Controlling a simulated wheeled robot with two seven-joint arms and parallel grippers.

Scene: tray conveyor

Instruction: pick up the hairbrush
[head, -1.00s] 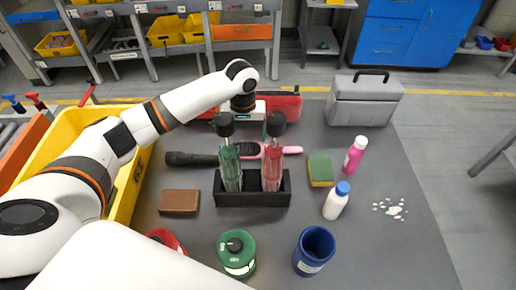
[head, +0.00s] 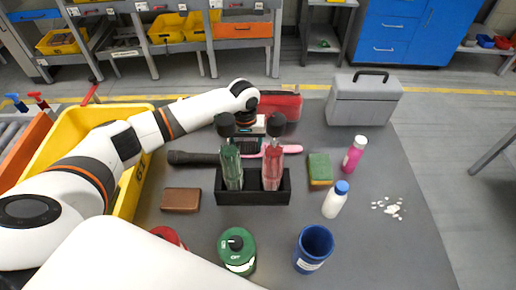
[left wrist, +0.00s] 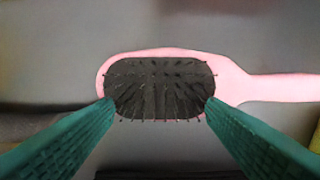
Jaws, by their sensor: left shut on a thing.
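The hairbrush (head: 285,149) lies on the grey table behind the bottle rack, its pink handle pointing right. In the left wrist view its pink rim and black bristle pad (left wrist: 160,88) face the camera. My left gripper (left wrist: 161,104) comes down over the brush head, with one green finger at each end of the bristle pad, and is shut on it. In the head view the bottles partly hide the fingers and the brush head. My right gripper is not in view.
A black rack (head: 253,197) with a green bottle (head: 231,168) and a red bottle (head: 272,171) stands just in front. A black microphone (head: 192,158) lies left of the brush, a red case (head: 281,104) behind. A sponge (head: 320,168) is to the right.

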